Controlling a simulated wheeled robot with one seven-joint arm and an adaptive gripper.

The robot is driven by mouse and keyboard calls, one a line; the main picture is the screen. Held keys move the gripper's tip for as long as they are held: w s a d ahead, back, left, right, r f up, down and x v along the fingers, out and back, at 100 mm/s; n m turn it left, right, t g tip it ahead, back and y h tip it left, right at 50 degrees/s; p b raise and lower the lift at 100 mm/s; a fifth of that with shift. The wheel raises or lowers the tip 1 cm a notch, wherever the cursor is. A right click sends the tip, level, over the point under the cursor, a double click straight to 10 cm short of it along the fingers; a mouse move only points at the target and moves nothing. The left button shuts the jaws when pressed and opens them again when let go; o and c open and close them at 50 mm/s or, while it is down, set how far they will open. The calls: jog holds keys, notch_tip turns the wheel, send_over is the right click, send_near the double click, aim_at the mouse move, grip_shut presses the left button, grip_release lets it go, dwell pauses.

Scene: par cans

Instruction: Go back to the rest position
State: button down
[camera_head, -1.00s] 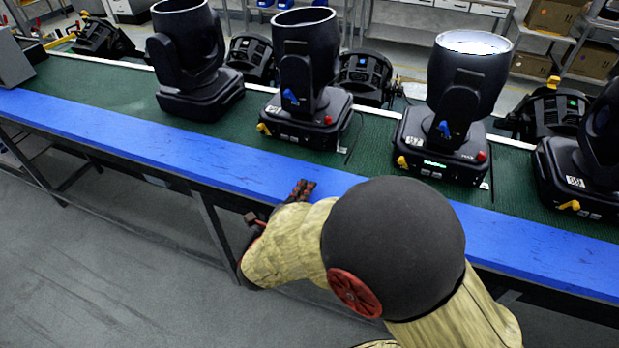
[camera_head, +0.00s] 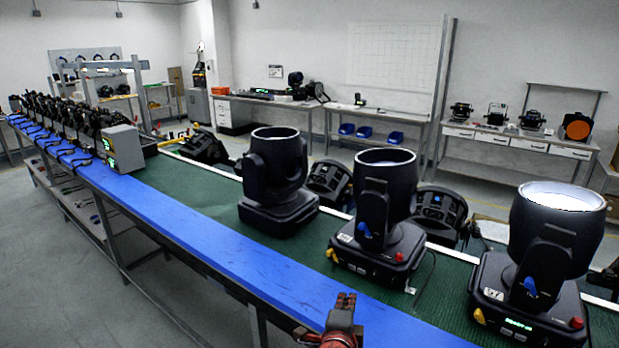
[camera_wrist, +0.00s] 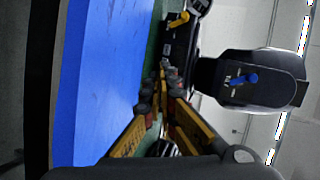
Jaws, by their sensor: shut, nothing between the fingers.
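My gripper (camera_head: 342,309) shows at the bottom of the head view, in front of the blue front strip of the long bench. It is empty. In the wrist view the fingers (camera_wrist: 160,98) come together at their tips with nothing between them. Black stage lights stand upright on the bench's green mat: one (camera_head: 277,182) left of centre with its back light dim, one (camera_head: 378,217) in the middle with blue, yellow and red knobs, and one (camera_head: 535,262) at the right with a lit green display. A light with a blue knob also shows sideways in the wrist view (camera_wrist: 252,80).
The blue strip (camera_head: 205,232) runs along the bench's near edge. A grey box (camera_head: 123,149) stands farther left on the bench. Smaller lamps lie behind the row. Clear grey floor (camera_head: 60,280) lies left of the bench. Side tables stand along the back wall.

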jog(key=s+a+r+n+g+y, duration=0.25)
jog(key=s+r+n+y, duration=0.35)
jog(key=s+r+n, duration=0.45)
jog(key=s+d+f+n+g+h, duration=0.1)
jog(key=s+d+f+n+g, duration=0.1)
jog(key=s+d, duration=0.4)
jog(key=s+d+f+n+g+h, duration=0.1)
jog(key=s+d+f+n+g, duration=0.1)
jog(key=s+d+n+g, duration=0.2)
jog(key=s+d+n, duration=0.1)
jog(key=s+n, duration=0.2)
jog(key=s, duration=0.5)
jog(key=shift+s+d+h, duration=0.3)
jog(key=shift+s+d, duration=0.05)
jog(key=shift+d, duration=0.05)
jog(key=c, duration=2.6)
grip_release()
